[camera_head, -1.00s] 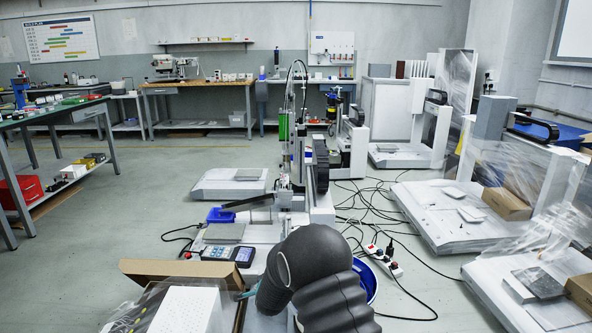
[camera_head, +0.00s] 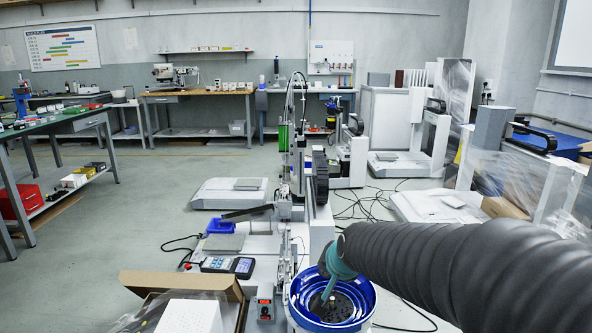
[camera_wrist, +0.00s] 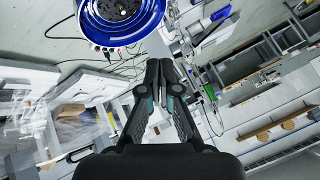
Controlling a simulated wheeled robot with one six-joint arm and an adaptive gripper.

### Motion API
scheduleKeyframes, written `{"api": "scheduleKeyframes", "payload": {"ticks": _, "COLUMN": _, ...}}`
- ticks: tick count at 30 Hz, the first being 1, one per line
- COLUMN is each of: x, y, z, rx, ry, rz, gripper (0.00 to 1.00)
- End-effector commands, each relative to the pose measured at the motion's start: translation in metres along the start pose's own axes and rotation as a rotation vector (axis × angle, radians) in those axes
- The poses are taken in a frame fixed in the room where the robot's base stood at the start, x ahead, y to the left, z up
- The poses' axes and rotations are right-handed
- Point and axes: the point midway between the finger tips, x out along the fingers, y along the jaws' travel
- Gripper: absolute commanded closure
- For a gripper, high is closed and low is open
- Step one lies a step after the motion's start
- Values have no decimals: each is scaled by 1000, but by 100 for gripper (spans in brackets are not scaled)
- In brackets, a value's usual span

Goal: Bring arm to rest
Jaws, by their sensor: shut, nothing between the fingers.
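My gripper (camera_wrist: 160,76) is in the middle of the wrist view, with its dark fingers together and nothing between them. In the head view my arm, in a dark ribbed sleeve, reaches in from the right edge. Dark small parts lie in the bowl.
The gantry machine (camera_head: 318,185) stands just behind the bowl. An open cardboard box (camera_head: 130,280) with a white block is at the lower left. A handheld meter (camera_head: 215,264) lies behind it. A green-topped bench (camera_head: 60,125) is at far left.

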Motion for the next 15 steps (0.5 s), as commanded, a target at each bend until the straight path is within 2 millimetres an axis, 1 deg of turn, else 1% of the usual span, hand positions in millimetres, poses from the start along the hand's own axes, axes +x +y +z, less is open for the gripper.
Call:
{"api": "scheduleKeyframes", "payload": {"ticks": 1, "x": -22, "y": 9, "z": 4, "rx": -32, "ry": -4, "rz": 12, "gripper": 100}}
{"api": "scheduleKeyframes", "payload": {"ticks": 6, "x": -79, "y": 41, "z": 29, "rx": -154, "ry": -49, "rz": 63, "gripper": 100}}
{"api": "scheduleKeyframes", "payload": {"ticks": 8, "x": -98, "y": 53, "z": 40, "rx": -195, "ry": -66, "rz": 83, "gripper": 100}}
{"api": "scheduleKeyframes", "payload": {"ticks": 12, "x": -138, "y": 81, "z": 68, "rx": -289, "ry": -108, "rz": 128, "gripper": 100}}
{"api": "scheduleKeyframes", "payload": {"ticks": 15, "x": -162, "y": 99, "z": 89, "rx": -348, "ry": -136, "rz": 157, "gripper": 100}}
